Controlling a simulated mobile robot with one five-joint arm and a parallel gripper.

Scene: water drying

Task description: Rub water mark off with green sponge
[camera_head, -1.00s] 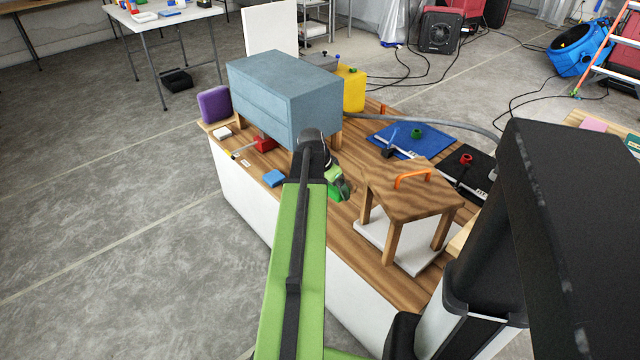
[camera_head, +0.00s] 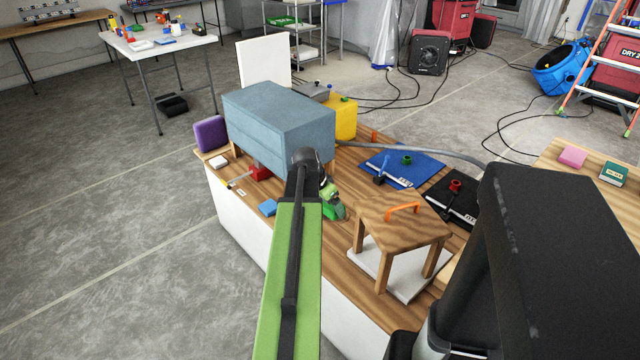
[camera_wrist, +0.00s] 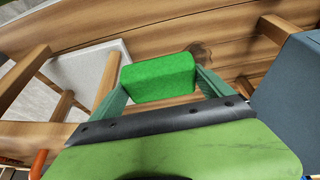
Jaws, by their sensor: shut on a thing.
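My gripper (camera_wrist: 158,92) is shut on a green sponge (camera_wrist: 157,77), which sits between its two fingers in the wrist view. In the head view the sponge (camera_head: 334,212) shows low over the wooden worktop, between the blue-grey cabinet and the small wooden stool. I cannot tell whether the sponge touches the wood. A dark water mark (camera_wrist: 201,54) shows on the wood just beyond the sponge's upper right corner in the wrist view. In the head view my arm hides part of the worktop, and I cannot make out the mark there.
The blue-grey cabinet (camera_head: 280,122) stands on legs to the left. The wooden stool (camera_head: 402,218) with an orange handle stands over a white slab (camera_head: 392,274) to the right. A blue sponge (camera_head: 268,207) lies near the front edge. A blue mat (camera_head: 405,165) lies behind.

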